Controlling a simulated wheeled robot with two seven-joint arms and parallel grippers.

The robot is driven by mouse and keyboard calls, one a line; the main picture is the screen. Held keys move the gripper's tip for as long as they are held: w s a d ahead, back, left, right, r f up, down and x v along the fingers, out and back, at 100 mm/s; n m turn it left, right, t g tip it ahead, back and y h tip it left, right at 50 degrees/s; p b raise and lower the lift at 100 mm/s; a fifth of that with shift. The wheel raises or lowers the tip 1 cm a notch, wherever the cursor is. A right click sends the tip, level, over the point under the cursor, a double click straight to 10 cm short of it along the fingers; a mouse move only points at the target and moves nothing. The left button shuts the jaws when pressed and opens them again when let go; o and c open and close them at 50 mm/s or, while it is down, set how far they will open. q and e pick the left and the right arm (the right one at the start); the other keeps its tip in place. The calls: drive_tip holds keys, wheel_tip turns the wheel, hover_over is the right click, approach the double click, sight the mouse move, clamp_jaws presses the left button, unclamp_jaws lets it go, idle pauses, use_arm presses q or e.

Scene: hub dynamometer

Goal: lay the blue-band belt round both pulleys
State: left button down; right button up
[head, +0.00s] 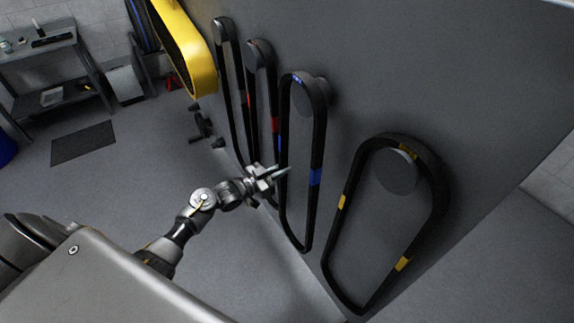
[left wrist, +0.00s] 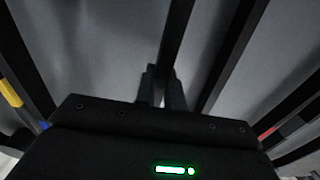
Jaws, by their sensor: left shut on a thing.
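The blue-band belt (head: 319,140) is a long black loop with blue marks. It hangs from a round peg (head: 318,96) on the grey panel. My left gripper (head: 279,174) is at the left strand of this belt, about halfway down, and is shut on it. In the left wrist view a black strand (left wrist: 176,45) runs up from between the closed fingers (left wrist: 161,88). The belt still lies over its peg at the top. I cannot make out the two pulleys in these views. My right gripper is not in view.
A yellow-band belt (head: 345,185) hangs to the right, a red-band belt (head: 271,85) and another black belt (head: 235,75) to the left. A yellow guard-like part (head: 188,50) juts out at the top. A workbench (head: 45,45) and dark mat (head: 83,143) lie beyond open floor.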

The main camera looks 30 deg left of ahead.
use_arm(q)
drive_tip(key=p+v, duration=0.2)
drive_tip(key=v, duration=0.4)
drive_tip(key=shift+s+a, duration=0.2)
use_arm(e)
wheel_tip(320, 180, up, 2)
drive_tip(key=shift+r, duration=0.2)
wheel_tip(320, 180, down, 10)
drive_tip(key=b, duration=1)
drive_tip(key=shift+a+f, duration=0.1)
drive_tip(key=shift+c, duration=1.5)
use_arm(q)
drive_tip(key=s+d+r, duration=0.9)
drive_tip(key=d, duration=0.1)
drive_tip(key=shift+s+d, duration=0.3)
drive_tip(key=shift+d, duration=0.1)
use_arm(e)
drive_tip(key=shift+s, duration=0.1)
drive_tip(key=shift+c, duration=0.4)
